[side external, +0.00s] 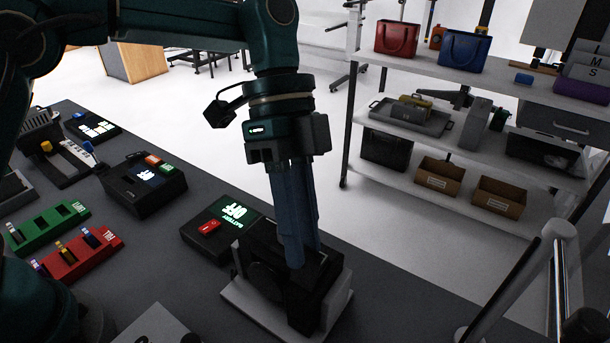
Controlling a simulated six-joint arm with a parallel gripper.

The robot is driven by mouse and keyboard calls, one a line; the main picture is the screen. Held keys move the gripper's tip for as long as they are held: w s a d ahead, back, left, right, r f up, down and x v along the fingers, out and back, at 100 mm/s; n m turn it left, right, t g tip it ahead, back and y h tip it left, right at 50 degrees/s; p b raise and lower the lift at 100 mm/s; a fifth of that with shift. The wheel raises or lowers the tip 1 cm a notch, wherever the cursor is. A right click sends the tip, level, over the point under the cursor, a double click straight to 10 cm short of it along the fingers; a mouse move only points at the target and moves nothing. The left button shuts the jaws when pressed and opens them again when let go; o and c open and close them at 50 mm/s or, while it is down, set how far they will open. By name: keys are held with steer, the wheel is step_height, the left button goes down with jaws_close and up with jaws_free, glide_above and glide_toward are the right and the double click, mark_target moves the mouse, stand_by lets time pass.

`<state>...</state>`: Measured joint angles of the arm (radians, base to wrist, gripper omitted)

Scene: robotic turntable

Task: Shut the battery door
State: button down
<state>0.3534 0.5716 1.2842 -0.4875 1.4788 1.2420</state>
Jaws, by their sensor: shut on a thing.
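My gripper (306,257) points down into a black device (316,302) on a pale grey base (250,307) at the front middle of the table. Its two long blue-grey fingers are close together at the top of the device, shut on a part there. That part is mostly hidden by the fingers, and I cannot tell for sure that it is the battery door or how far the door stands open. Left of the device is a black box with a red switch (208,228) and a lit green display (234,211) that seems to read "OFF".
A red tray (80,255) and a green tray (45,228) holding small parts lie at the left. Black boxes with displays (145,185) stand behind them. A shelf with bags and cartons (440,176) stands beyond the table. Metal rails (540,270) rise at the right.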

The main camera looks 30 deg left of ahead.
steer(key=shift+w+f+g, duration=0.2)
steer(key=shift+w+g, duration=0.45)
steer(key=shift+g, duration=0.35)
steer(key=shift+w+f+n+g, duration=0.1)
steer(key=shift+w+n+g, duration=0.2)
steer(key=shift+g, duration=0.2)
steer(key=c, duration=0.8)
jaws_free()
steer(key=shift+o, duration=0.2)
steer(key=shift+s, duration=0.25)
